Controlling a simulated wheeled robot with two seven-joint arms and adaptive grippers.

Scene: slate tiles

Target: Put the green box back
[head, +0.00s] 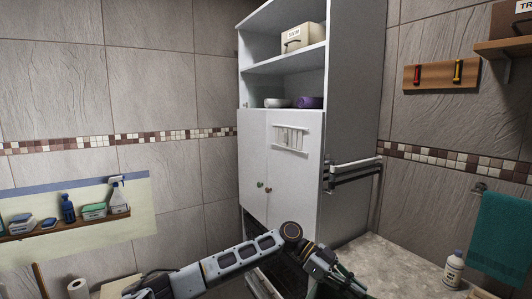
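A small green box with a pale lid (94,212) sits on the narrow wall shelf at the left, between a blue bottle and a white spray bottle. My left arm crosses the bottom of the head view, and my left gripper (343,280) is low at the bottom centre, in front of the tall cabinet, far from that box. Its fingertips are dark and partly cut off, so its opening and any held thing are unclear. My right gripper is out of view.
The tall white cabinet (225,10) has shut doors (290,185) and open upper shelves holding a labelled cream bin (303,38), a white bowl (277,103) and a purple item (309,102).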

